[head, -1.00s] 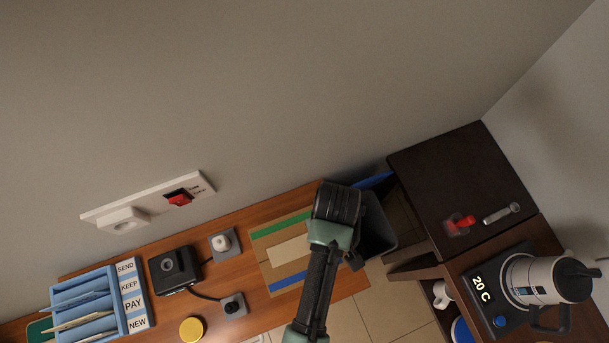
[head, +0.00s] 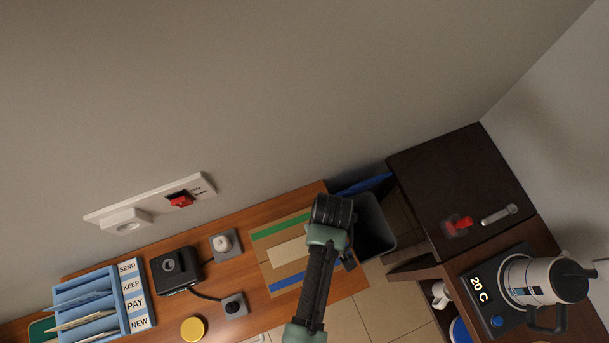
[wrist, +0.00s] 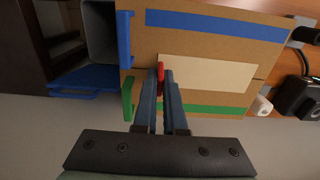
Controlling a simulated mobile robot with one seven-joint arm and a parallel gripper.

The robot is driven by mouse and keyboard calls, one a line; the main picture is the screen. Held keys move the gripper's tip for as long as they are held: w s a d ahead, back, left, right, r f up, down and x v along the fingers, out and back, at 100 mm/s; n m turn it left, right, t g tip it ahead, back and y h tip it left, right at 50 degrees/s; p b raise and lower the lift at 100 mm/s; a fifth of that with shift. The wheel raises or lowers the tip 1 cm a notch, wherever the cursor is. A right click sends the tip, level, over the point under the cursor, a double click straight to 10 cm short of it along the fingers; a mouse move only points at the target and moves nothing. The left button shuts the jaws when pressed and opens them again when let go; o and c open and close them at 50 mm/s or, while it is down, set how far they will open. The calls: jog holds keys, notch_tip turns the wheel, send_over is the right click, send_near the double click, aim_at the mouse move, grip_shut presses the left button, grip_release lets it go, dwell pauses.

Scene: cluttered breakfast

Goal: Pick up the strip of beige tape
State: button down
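The strip of beige tape (head: 286,252) lies on a brown cardboard surface (head: 268,272), between a green strip (head: 272,228) and a blue strip (head: 286,283). In the wrist view the beige strip (wrist: 210,73) extends to the right of my fingertips. My gripper (wrist: 161,72) has its two fingers close together at the strip's left end. Something small and red (wrist: 160,77) shows between the fingertips; I cannot tell whether it is part of the gripper. Contact with the tape is unclear. In the head view my wrist hides the fingers.
A grey bin (head: 377,222) stands right of the cardboard. A dark cabinet (head: 440,170) is beyond it. Left on the wooden table are a black device (head: 172,270), small grey blocks, a yellow disc (head: 193,328) and a blue letter rack (head: 88,300).

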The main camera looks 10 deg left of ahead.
dwell(0.4)
notch_tip(320, 180, up, 10)
jog(key=shift+f+b, duration=0.1)
jog(key=shift+b, duration=0.2)
jog(key=shift+r+p, duration=0.6)
jog(key=shift+r, duration=0.05)
jog(key=shift+r+p, duration=1.5)
jog(key=shift+p, duration=0.4)
dwell(0.7)
